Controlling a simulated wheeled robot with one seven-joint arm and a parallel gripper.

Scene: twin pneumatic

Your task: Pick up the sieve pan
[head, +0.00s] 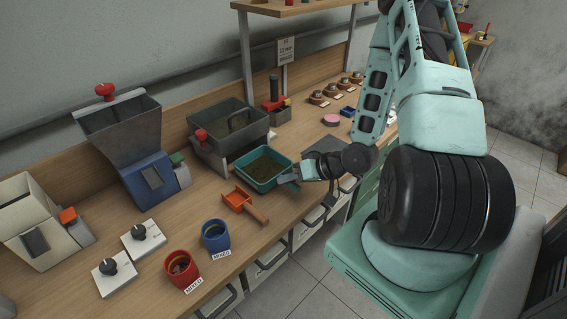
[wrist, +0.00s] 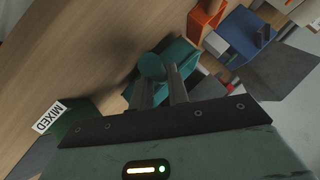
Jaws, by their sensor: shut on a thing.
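The sieve pan, as I take it, is a teal tray (head: 265,182) with a brownish-green inside, at the bench's front edge in the head view. My gripper (head: 288,178) reaches it from the right and is shut at its near right side. In the wrist view, the teal pan (wrist: 180,55) shows beyond my gripper (wrist: 161,84), with a rounded teal handle end between the two fingers. The fingers hide part of the handle. I cannot tell whether the pan touches the bench.
A grey bin machine (head: 230,122) stands behind the pan. An orange scoop (head: 240,200) lies left of it. Blue (head: 215,235) and red (head: 181,268) cups stand at the front, with a blue hopper machine (head: 150,180) further left. A grey plate (head: 322,146) lies to the right.

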